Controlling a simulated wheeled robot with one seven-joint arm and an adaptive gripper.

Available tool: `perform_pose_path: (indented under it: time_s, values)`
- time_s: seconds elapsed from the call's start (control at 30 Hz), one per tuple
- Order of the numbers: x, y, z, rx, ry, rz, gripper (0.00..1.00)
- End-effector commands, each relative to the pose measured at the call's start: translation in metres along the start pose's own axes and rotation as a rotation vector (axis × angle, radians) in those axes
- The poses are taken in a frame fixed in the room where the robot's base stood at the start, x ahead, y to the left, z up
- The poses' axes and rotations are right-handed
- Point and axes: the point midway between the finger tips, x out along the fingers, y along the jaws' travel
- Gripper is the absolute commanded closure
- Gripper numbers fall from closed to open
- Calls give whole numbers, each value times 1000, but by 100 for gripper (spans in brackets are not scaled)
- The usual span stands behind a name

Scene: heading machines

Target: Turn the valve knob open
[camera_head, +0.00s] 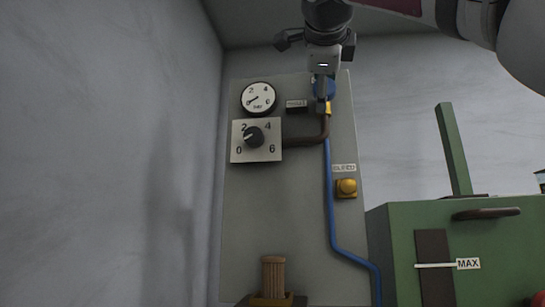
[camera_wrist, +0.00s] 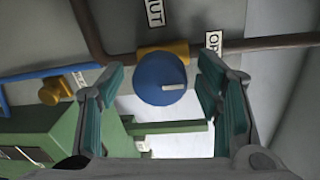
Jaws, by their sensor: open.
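The valve knob (camera_wrist: 158,80) is a round blue disc with a short white pointer mark right of its centre. It sits on a yellow fitting (camera_wrist: 177,49) on a brown pipe. A label reading "UT" (camera_wrist: 154,12) and one reading "OP" (camera_wrist: 213,42) are partly visible beside it. My gripper (camera_wrist: 163,72) is open, with one finger on each side of the knob in the wrist view. I cannot tell whether the fingers touch it. In the head view my gripper (camera_head: 323,84) hangs in front of the blue knob (camera_head: 331,88) and hides much of it.
A green machine (camera_head: 400,250) stands at the right, and a wall is close on the left.

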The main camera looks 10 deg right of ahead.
Motion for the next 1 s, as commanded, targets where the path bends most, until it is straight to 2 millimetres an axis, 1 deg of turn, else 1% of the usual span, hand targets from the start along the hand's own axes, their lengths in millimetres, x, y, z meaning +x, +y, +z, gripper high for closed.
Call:
perform_pose_path:
  time_s: [0.03, 0.17, 0.3, 0.5, 0.6, 0.7, 1.0]
  values:
    - [-9, -1, 0, 0, -3, -3, 41]
    - [-34, -1, 0, 1, -3, -2, 41]
    - [-63, -1, 0, 1, -3, -3, 41]
    - [-95, 0, 0, 2, 0, 0, 41]
    - [-104, 0, 0, 1, 1, 0, 41]
    - [-109, 0, 0, 1, 1, 0, 41]
    - [-111, 0, 0, 1, 1, 1, 41]
